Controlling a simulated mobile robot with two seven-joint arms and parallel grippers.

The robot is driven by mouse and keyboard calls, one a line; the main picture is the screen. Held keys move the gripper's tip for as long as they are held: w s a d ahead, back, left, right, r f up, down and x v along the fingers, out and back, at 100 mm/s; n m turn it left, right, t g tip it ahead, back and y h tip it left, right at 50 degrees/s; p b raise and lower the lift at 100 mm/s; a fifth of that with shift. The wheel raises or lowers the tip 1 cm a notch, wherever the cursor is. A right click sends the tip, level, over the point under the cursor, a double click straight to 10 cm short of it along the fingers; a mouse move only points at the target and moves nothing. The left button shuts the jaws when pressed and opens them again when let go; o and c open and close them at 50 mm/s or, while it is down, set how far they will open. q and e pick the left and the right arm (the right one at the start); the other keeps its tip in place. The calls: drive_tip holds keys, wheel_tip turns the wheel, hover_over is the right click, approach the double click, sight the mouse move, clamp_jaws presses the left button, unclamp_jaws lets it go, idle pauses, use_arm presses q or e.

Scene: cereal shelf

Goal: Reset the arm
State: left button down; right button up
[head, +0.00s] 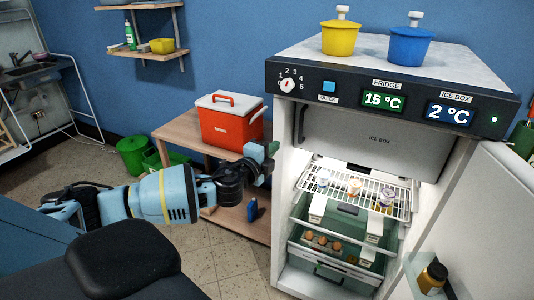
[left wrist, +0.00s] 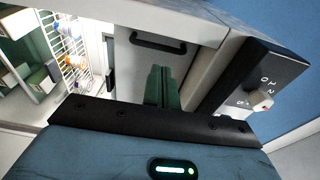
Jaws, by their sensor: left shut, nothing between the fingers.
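My left arm (head: 165,195) reaches in from the left of the head view. Its gripper (head: 268,153) is beside the upper left edge of the open fridge (head: 283,190), in front of the red cooler's right side. In the left wrist view the green fingers (left wrist: 163,88) are together, with nothing between them. They point towards the grey ice box door (left wrist: 133,62) and its dark handle (left wrist: 158,42). The ice box door (head: 365,140) is closed in the head view. My right gripper is not in view.
A red cooler (head: 230,122) stands on a wooden table (head: 180,130) behind my arm. The fridge door (head: 490,220) stands open at the right. Jars sit on the wire rack (head: 340,172). Yellow (head: 340,38) and blue (head: 410,45) pots stand on the fridge top.

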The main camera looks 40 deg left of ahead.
use_arm(q)
drive_tip(key=shift+s, duration=1.25)
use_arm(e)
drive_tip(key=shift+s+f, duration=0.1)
